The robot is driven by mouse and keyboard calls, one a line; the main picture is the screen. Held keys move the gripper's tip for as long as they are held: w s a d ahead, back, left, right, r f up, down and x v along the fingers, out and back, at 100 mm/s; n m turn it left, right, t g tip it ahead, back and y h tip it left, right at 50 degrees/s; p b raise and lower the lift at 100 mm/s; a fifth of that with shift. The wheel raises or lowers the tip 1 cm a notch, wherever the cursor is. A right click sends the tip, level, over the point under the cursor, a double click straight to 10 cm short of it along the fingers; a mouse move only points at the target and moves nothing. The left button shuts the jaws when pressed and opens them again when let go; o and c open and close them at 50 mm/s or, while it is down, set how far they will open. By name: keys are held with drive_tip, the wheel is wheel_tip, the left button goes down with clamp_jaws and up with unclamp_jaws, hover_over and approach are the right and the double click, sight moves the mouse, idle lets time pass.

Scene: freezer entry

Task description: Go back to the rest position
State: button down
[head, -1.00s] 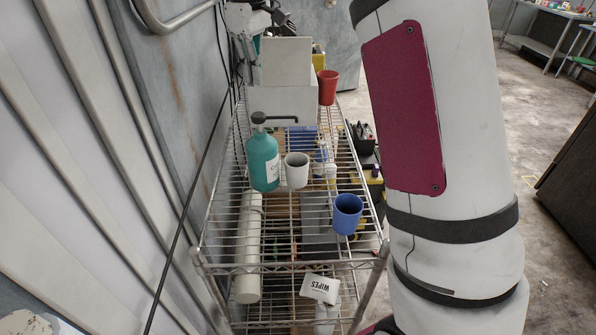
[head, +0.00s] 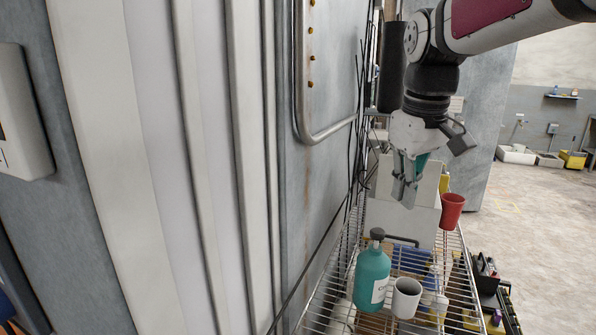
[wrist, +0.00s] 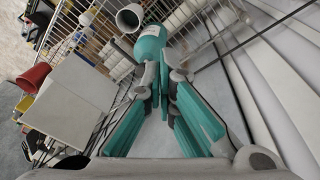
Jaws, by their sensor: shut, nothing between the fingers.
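My gripper (head: 405,190) shows in the head view at the upper right, above the wire shelf rack. Its fingers point down and it is empty. In the wrist view the two teal-lined fingers (wrist: 164,92) come together at their tips with nothing between them. Beyond the tips in that view is a teal pump bottle (wrist: 150,42). In the head view the bottle (head: 371,275) stands upright on the rack, below my gripper and apart from it.
The wire rack (head: 325,290) also holds a white cup (head: 406,297), a red cup (head: 452,210) and a white box (head: 415,215). A ribbed white wall panel (head: 150,150) and a metal handle (head: 330,132) are at left. Open floor (head: 540,240) lies at right.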

drive_tip(key=s+f+m+t, duration=0.1)
drive_tip(key=s+f+m, duration=0.1)
drive_tip(key=s, duration=0.8)
drive_tip(key=s+f+m+t, duration=0.2)
drive_tip(key=s+f, duration=0.2)
drive_tip(key=s, duration=0.7)
drive_tip(key=shift+s+d+m+t, duration=0.15)
drive_tip(key=shift+m+t, duration=0.15)
drive_tip(key=shift+m, duration=0.1)
